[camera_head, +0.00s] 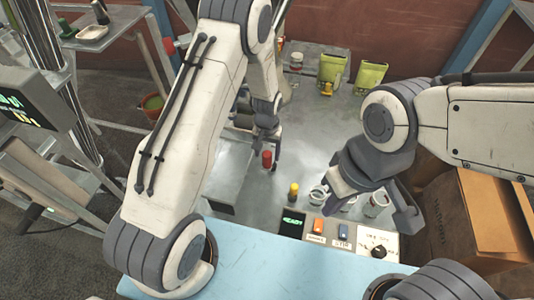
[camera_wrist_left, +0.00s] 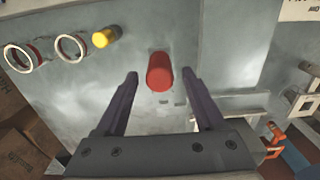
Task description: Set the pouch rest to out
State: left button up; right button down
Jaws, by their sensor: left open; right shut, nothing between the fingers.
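A red knob (camera_head: 266,158) stands up from the grey metal worktop. It also shows in the left wrist view (camera_wrist_left: 159,72), between and just beyond the two dark fingertips. My left gripper (camera_head: 268,153) is open and points down at this knob, with one finger on either side; I cannot tell whether either touches it. In the left wrist view the gripper (camera_wrist_left: 160,76) holds nothing. I cannot tell for sure which part is the pouch rest or how it is set.
A yellow knob (camera_head: 293,190) and several round cups (camera_head: 318,195) stand near the worktop's front. A control panel (camera_head: 345,236) has a lit display, buttons and a black dial. Two green containers (camera_head: 370,77) stand at the back. A cardboard box (camera_head: 480,215) is at right.

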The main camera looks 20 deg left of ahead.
pick_arm(q)
jog(key=shift+f, duration=0.85)
grip_shut()
dwell(0.8)
